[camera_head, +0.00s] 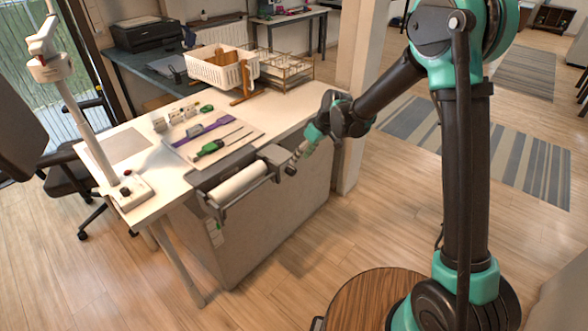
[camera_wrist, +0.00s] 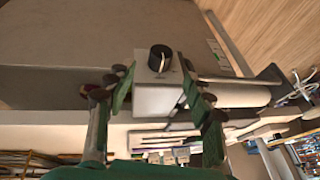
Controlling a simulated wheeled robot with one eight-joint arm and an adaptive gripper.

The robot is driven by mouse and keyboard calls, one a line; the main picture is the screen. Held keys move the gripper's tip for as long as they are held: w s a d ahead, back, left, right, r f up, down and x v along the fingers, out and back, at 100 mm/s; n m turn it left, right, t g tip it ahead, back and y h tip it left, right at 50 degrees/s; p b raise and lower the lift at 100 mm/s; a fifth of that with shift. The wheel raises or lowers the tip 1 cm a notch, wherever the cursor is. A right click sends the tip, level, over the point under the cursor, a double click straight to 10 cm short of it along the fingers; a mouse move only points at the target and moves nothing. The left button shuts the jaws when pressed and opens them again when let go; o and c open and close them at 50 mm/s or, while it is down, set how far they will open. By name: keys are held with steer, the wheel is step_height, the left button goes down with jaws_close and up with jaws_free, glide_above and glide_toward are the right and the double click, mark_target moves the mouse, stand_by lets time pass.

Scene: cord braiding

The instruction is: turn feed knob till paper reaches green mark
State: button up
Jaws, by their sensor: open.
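The black feed knob (camera_head: 291,170) sits on the end of a grey housing (camera_head: 273,155) at the desk's front edge. In the wrist view the knob (camera_wrist: 160,58) has a pale pointer line and lies near the gap between my fingertips. My gripper (camera_head: 303,149) is open, with one green finger on each side of the housing in the wrist view (camera_wrist: 155,80); contact cannot be told. The white paper roll (camera_head: 240,182) lies in a holder left of the housing. A small green mark (camera_head: 218,227) shows on the desk's front panel below the roll's left end.
A mat (camera_head: 245,135) behind the roll holds a green-handled tool (camera_head: 210,148) and a purple tool (camera_head: 207,128). A white basket (camera_head: 220,68) and a wire rack (camera_head: 285,68) stand further back. A lamp (camera_head: 130,190) stands at the left desk corner. The floor in front is clear.

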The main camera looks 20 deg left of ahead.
mark_target(294, 168)
steer(key=x, duration=0.7)
steer(key=shift+f, duration=0.15)
steer(key=c, duration=1.2)
